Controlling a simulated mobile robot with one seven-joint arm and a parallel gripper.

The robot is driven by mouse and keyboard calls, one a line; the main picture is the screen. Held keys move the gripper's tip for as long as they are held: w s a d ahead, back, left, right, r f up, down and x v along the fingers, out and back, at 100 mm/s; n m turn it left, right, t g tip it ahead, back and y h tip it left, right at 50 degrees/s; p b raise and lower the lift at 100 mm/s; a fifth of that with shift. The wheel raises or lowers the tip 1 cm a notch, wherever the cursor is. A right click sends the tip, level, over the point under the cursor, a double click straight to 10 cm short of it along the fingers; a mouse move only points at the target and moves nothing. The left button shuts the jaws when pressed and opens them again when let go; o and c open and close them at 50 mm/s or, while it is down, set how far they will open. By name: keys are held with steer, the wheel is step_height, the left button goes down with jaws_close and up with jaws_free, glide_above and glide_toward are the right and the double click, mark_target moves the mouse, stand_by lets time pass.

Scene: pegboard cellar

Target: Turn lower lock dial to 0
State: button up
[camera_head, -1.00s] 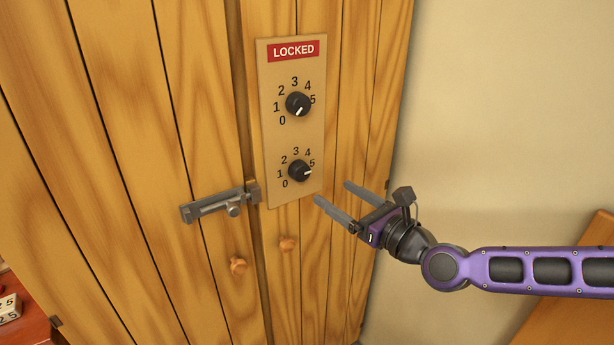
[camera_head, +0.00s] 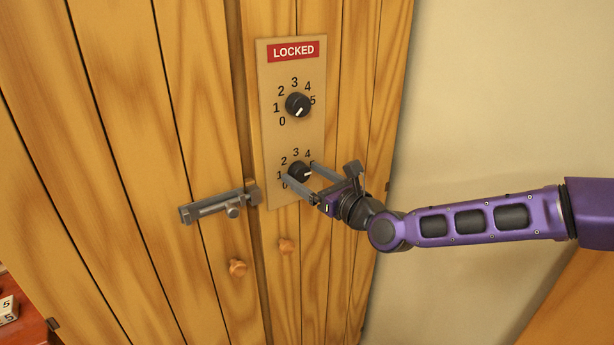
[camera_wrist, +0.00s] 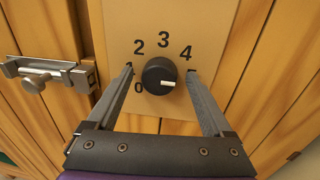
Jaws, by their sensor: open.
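The lower lock dial (camera_head: 299,172) is a black knob with a white pointer mark, set on a tan panel (camera_head: 291,140) below the upper dial (camera_head: 298,105). In the wrist view the lower dial (camera_wrist: 159,76) shows its mark pointing right, below the 4, toward where the 5 is hidden by a finger. My gripper (camera_head: 299,170) is open, with one finger on each side of the lower dial. In the wrist view the open gripper (camera_wrist: 159,72) shows gaps between both fingers and the knob.
A red LOCKED sign (camera_head: 293,51) tops the panel. A grey bolt latch (camera_head: 220,205) lies to the left across the door seam. Bare wall is on the right.

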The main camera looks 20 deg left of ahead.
jaws_close()
